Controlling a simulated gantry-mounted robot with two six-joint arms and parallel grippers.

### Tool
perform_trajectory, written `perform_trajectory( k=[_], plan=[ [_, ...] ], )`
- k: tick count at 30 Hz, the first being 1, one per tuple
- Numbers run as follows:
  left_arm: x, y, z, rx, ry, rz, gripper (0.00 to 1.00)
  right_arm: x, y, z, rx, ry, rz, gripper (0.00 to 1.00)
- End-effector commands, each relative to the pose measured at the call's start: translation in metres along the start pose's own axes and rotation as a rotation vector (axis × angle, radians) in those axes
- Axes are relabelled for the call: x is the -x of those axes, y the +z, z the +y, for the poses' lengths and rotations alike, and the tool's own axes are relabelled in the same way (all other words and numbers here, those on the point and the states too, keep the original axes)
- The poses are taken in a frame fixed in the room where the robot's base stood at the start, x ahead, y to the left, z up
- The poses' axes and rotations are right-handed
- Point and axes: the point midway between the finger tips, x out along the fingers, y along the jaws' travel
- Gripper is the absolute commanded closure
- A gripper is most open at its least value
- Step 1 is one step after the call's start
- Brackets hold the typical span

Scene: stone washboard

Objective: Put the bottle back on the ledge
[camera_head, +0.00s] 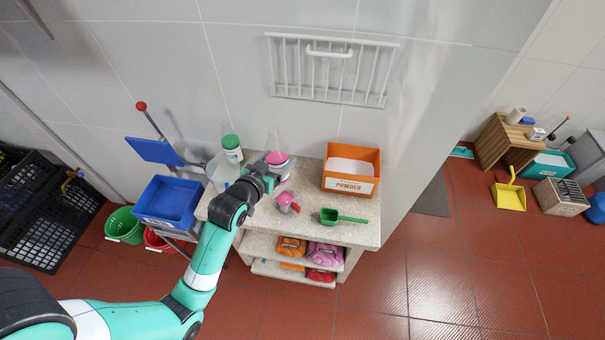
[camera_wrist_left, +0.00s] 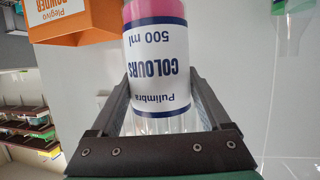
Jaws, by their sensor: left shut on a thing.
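My left gripper (camera_head: 271,172) is over the back left of the stone washboard (camera_head: 330,228). My right gripper is not in view.
An orange powder box (camera_head: 351,168) stands at the back right of the stone top. A blue bin (camera_head: 168,202) is beside the washboard.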

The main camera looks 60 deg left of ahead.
Motion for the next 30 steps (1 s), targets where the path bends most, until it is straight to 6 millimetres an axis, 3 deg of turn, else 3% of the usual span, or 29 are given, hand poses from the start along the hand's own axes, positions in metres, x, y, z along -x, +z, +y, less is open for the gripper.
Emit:
perform_trajectory(
  k=[5, 8, 17, 21, 25, 30],
  plan=[
    [-0.003, 0.001, -0.004, 0.003, -0.007, 0.003, 1.00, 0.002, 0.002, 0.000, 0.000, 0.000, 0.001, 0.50],
    [-0.017, 0.006, -0.007, 0.003, -0.008, 0.005, 1.00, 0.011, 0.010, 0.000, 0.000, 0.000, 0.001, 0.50],
    [-0.106, 0.015, -0.026, 0.003, -0.008, 0.003, 1.00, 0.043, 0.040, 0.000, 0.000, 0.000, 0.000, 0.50],
    [-0.138, 0.037, -0.030, 0.003, -0.006, 0.002, 1.00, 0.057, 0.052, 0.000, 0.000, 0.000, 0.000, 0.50],
    [-0.154, 0.044, -0.033, 0.002, -0.007, 0.003, 1.00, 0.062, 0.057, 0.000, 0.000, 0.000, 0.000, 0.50],
    [-0.157, 0.044, -0.034, 0.002, -0.006, 0.003, 1.00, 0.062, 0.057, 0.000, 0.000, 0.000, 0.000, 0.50]
  ],
)
